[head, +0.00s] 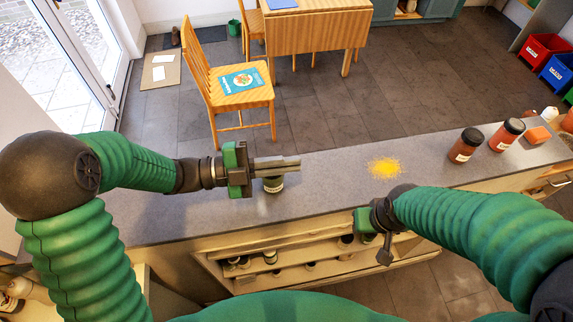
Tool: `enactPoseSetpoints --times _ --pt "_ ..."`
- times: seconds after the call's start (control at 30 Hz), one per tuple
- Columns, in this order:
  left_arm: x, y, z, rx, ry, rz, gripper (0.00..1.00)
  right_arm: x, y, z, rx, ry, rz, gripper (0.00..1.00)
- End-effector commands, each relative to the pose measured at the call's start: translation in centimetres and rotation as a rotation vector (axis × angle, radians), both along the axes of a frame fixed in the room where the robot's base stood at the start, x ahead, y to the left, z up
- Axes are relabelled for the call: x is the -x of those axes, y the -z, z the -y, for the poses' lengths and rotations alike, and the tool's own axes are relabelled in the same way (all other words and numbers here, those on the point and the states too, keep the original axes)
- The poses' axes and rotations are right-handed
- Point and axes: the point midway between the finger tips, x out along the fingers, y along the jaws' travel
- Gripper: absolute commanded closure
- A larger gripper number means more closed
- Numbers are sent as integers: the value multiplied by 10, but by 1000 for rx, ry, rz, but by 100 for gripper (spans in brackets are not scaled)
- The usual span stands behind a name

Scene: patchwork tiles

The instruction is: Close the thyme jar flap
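A small dark jar (273,185) with a pale label stands on the grey counter, left of its middle. The label is too small to read surely, but this looks like the thyme jar. My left gripper (298,163) reaches in from the left, its fingers close together over the top of the jar. They hide the jar's top and flap, so I cannot tell how the flap stands or whether the fingers touch it. My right gripper (373,238) is at the counter's front edge, apart from the jar; its fingers are not clear.
Yellow powder (385,168) lies on the counter (335,180). Two red-filled jars, one nearer (465,146) and one farther (506,135), and an orange block (538,135) stand at right. Shelves (290,275) with small jars are below. A chair (240,98) stands beyond.

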Motion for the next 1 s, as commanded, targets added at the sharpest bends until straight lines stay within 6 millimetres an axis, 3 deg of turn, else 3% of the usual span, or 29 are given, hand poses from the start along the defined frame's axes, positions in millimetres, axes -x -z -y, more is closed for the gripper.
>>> enactPoseSetpoints --times 0.53,0.7,1.0 --pt "2 2 0 -5 1 27 100 0 6 0 0 0 0 64" --pt "1 2 0 -4 1 28 76 0 6 0 0 0 0 64" --pt "1 2 -1 -4 0 29 75 0 6 0 0 0 0 64"
